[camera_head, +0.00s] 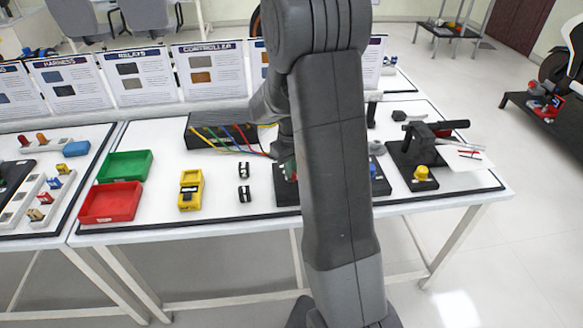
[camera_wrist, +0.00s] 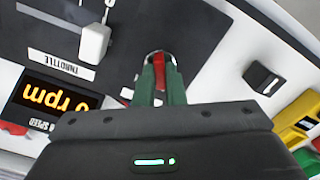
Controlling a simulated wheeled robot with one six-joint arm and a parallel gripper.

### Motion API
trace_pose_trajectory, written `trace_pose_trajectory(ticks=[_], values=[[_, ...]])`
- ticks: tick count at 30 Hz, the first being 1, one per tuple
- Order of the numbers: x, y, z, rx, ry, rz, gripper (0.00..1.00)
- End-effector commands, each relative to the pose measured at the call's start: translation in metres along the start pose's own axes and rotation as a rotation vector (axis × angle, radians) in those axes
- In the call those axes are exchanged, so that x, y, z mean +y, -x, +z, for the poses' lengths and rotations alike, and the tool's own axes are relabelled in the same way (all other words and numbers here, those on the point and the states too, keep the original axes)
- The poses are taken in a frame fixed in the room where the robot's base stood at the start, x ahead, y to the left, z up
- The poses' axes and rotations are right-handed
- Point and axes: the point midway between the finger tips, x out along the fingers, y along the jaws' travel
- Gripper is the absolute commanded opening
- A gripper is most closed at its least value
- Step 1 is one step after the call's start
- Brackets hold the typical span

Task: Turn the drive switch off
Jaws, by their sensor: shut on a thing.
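The drive switch shows as a small red lever (camera_wrist: 160,68) in a round metal collar in the wrist view. My gripper (camera_wrist: 157,82) has its green fingers shut on this lever, one on each side. The lever's lower part is hidden between the fingers. In the head view my arm hides the switch and most of the panel; a dark base edge (camera_head: 284,192) shows to the left of my arm.
Two black blocks (camera_head: 244,193) and a yellow meter (camera_head: 191,190) lie left of the panel. A red tray (camera_head: 110,203) and a green tray (camera_head: 125,166) are farther left. A black box (camera_head: 200,134) with coloured wires is behind. A black fixture (camera_head: 411,150) stands on the right.

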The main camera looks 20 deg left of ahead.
Motion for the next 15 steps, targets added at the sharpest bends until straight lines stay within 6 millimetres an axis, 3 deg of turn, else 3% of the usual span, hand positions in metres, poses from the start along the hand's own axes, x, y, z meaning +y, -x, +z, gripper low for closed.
trace_pose_trajectory(ticks=[14,15], values=[[0.0004,0.0011,-0.0013,0.004,0.018,0.002,0.0],[0.0004,0.0011,-0.0013,0.004,0.018,0.002,0.12]])
